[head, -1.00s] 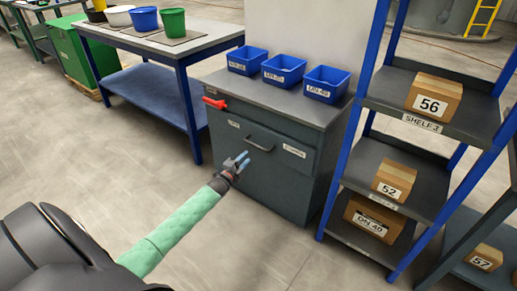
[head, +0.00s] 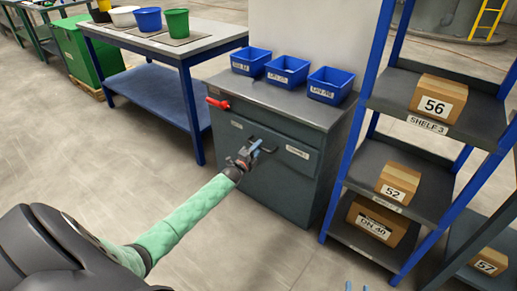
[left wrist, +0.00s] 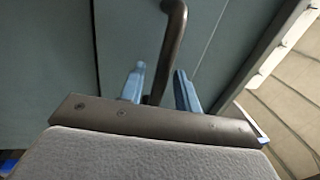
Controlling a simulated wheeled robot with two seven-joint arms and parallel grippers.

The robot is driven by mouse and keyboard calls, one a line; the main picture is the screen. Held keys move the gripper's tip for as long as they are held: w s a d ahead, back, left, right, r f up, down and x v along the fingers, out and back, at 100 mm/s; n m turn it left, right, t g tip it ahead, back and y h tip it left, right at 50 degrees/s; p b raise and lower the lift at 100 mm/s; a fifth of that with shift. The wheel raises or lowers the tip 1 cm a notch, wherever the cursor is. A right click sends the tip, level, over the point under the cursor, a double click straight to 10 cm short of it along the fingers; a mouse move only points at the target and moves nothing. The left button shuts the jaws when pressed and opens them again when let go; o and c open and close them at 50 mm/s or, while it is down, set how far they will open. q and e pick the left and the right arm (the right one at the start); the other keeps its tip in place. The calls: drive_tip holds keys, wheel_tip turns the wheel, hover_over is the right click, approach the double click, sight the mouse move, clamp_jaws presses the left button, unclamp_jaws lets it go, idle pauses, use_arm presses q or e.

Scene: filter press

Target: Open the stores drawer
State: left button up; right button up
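The stores drawer (head: 301,153) is the grey-green upper front of the cabinet and sits shut, flush with it. Its dark bar handle (head: 270,150) is partly hidden by my left gripper (head: 252,149). In the left wrist view, the handle (left wrist: 173,40) reaches down between the two blue fingers of the left gripper (left wrist: 159,85). The fingers stand apart, with a visible gap on the right side of the bar. My right gripper (head: 357,286) shows only as two separate blue fingertips at the bottom edge, away from the cabinet.
Blue bins (head: 288,69) stand on the cabinet top (head: 270,97), and a red-handled item (head: 217,103) is at its left edge. A blue-framed shelf rack (head: 410,185) with boxes stands close on the right. A workbench (head: 190,45) is on the left. The floor in front is clear.

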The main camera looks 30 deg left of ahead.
use_arm(q)
drive_tip(key=shift+w+r, duration=0.1)
drive_tip(key=shift+w, duration=0.15)
use_arm(e)
drive_tip(key=shift+r, duration=0.35)
use_arm(q)
clamp_jaws()
use_arm(e)
drive_tip(key=shift+w, duration=0.1)
use_arm(q)
drive_tip(key=shift+s, duration=0.1)
